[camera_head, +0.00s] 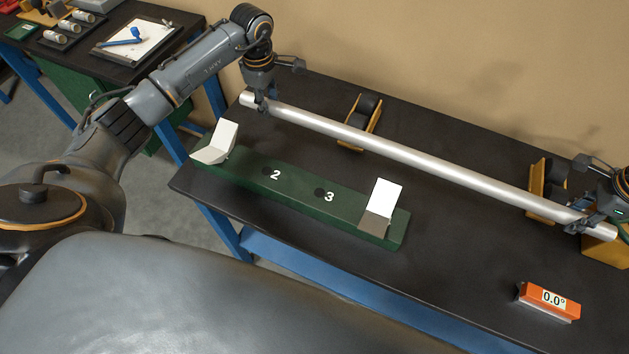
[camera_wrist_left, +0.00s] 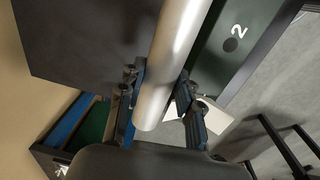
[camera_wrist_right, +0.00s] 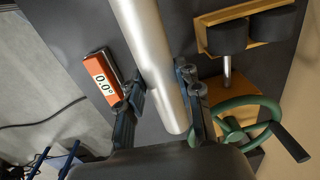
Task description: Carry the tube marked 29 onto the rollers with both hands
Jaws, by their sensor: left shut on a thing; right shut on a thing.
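A long silver tube (camera_head: 400,155) spans the work table, held near both ends; no number shows on it. My left gripper (camera_head: 262,104) is shut on its left end, and the left wrist view shows the fingers (camera_wrist_left: 158,100) on either side of it. My right gripper (camera_head: 583,222) is shut on its right end, also in the right wrist view (camera_wrist_right: 166,92). Black rollers stand on two orange brackets, a left one (camera_head: 375,118) and a right one (camera_head: 535,180). The tube passes along the near side of both brackets, seemingly above the table; its exact height is unclear.
A green base (camera_head: 300,195) marked 2 and 3 lies at the front left, with a white V-block (camera_head: 222,140) and another (camera_head: 384,194) standing empty. An orange level (camera_head: 548,301) reading 0.0° lies front right. A green handwheel (camera_wrist_right: 232,108) is beside the right bracket.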

